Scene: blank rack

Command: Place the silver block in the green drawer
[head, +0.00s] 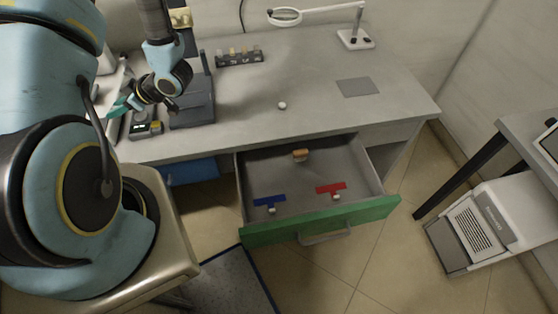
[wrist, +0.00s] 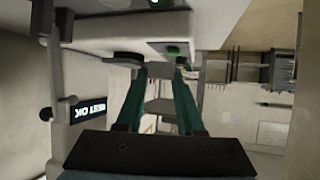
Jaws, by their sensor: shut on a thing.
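The green drawer (head: 265,234) is pulled out below the desk, and its grey inside is visible. It holds a blue bar (head: 269,201), a red bar (head: 331,188) and a small orange piece (head: 300,155), with small pale pieces beside them. My gripper (head: 117,106) is at the desk's left end, away from the drawer, its teal fingers pointing left. In the wrist view, its fingers (wrist: 160,70) are shut on a small grey piece (wrist: 160,77) in front of a pale machine. I cannot tell whether that piece is the silver block.
A rack with several small blocks (head: 240,57) stands at the back of the desk (head: 310,75). A small pale round thing (head: 282,105) and a grey mat (head: 358,87) lie on it. A dark grey device (head: 192,108) stands near my gripper. A magnifier lamp (head: 355,38) is at the back right.

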